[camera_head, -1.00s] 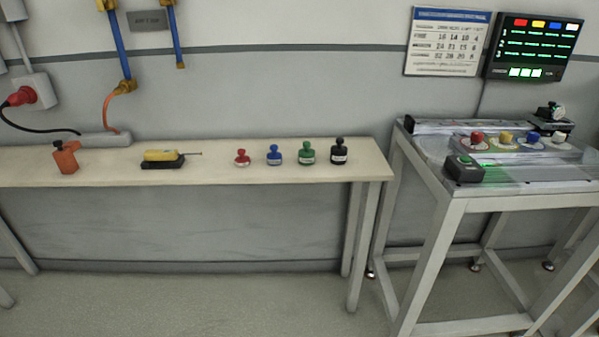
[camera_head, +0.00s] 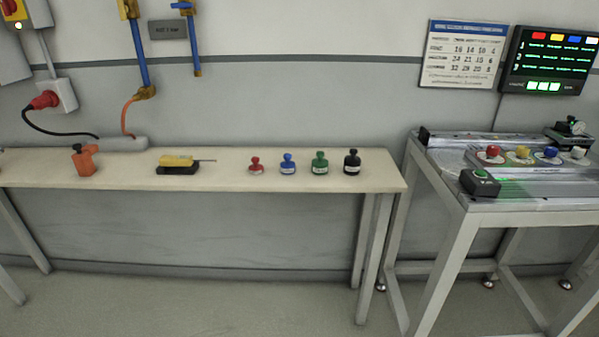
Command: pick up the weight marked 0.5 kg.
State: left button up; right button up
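Several knobbed weights stand upright in a row on the right half of the pale bench (camera_head: 225,181). From left to right they are a small red weight (camera_head: 256,166), a blue weight (camera_head: 288,165), a green weight (camera_head: 320,164) and a black weight (camera_head: 352,163). They grow slightly in size toward the right. The blue, green and black ones carry white labels, but the markings are too small to read, so I cannot tell which says 0.5 kg. Neither of my grippers is in view.
An orange bottle (camera_head: 84,162) and a yellow tool on a black base (camera_head: 177,164) stand on the bench. At right, a separate metal-framed table (camera_head: 520,206) holds a track and several coloured knobs. A gap separates the tables. Floor (camera_head: 200,305) in front is clear.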

aim_at(287, 167)
jog(key=i+j, duration=0.65)
jog(key=j, duration=0.15)
